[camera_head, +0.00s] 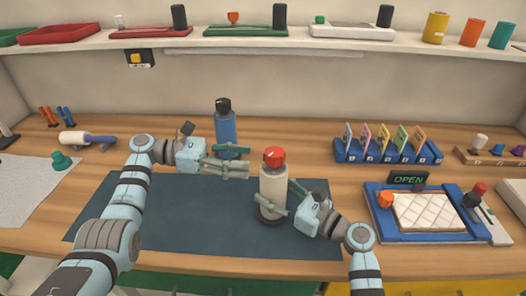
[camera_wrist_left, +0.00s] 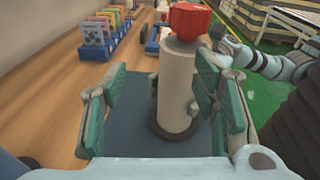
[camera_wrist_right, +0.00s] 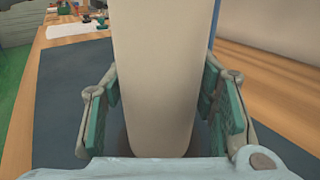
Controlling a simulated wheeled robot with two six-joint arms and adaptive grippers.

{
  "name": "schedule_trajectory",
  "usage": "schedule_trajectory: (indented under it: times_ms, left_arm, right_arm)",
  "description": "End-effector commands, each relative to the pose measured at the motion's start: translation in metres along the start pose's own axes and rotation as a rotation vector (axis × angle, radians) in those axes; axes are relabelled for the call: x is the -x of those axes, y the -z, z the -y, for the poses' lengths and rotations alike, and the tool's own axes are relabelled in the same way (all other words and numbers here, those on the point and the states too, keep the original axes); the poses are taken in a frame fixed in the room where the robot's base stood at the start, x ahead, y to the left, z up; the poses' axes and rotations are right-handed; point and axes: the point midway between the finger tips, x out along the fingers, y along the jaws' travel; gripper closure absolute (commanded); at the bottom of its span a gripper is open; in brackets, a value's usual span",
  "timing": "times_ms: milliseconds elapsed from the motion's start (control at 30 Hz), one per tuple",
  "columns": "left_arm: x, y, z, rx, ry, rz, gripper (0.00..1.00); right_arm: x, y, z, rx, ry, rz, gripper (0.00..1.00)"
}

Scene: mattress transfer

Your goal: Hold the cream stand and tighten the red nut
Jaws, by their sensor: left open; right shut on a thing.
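The cream stand (camera_head: 272,184) stands upright on the dark mat (camera_head: 160,215), on a dark round base. The red nut (camera_head: 273,154) sits on top of it; it also shows in the left wrist view (camera_wrist_left: 188,20). My right gripper (camera_head: 276,200) is shut on the stand's lower part from the right. In the right wrist view the stand (camera_wrist_right: 158,75) fills the space between the green finger pads. My left gripper (camera_head: 240,163) is open and empty, left of the stand and near the nut's height. In the left wrist view its fingers are spread, with the stand beyond them.
A blue bottle (camera_head: 226,130) with a black cap stands behind my left gripper. A blue rack of cards (camera_head: 385,155) and a blue-framed tray (camera_head: 395,237) with a quilted pad lie to the right. The mat's left half is clear.

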Motion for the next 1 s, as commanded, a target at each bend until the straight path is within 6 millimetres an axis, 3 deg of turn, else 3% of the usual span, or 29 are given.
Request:
schedule_trajectory:
  times_ms: [100, 200, 333, 500, 600, 733, 1000]
  left_arm:
    - [0.008, 0.028, -0.005, 0.037, -0.196, -0.078, 0.46]
    - [0.016, 0.031, 0.006, 0.047, -0.372, -0.084, 0.46]
    - [0.022, 0.011, 0.041, 0.031, -0.531, -0.011, 0.46]
    - [0.023, -0.022, 0.089, 0.008, -0.609, 0.107, 0.46]
    - [0.021, -0.032, 0.1, 0.002, -0.619, 0.142, 0.46]
    - [0.006, -0.038, 0.091, 0.002, -0.622, 0.154, 0.46]
    - [-0.051, -0.047, 0.052, 0.003, -0.615, 0.15, 0.46]
  right_arm:
    - [0.0, -0.002, 0.0, 0.001, 0.0, 0.004, 1.0]
    - [0.0, -0.002, 0.0, 0.001, 0.0, 0.004, 1.0]
    - [0.0, -0.002, 0.0, 0.001, 0.0, 0.004, 1.0]
    - [0.0, -0.002, 0.0, 0.001, 0.0, 0.004, 1.0]
    - [0.0, -0.002, 0.0, 0.001, 0.0, 0.004, 1.0]
    - [0.0, -0.002, 0.0, 0.001, 0.0, 0.004, 1.0]
    - [0.0, -0.002, 0.0, 0.001, 0.0, 0.004, 1.0]
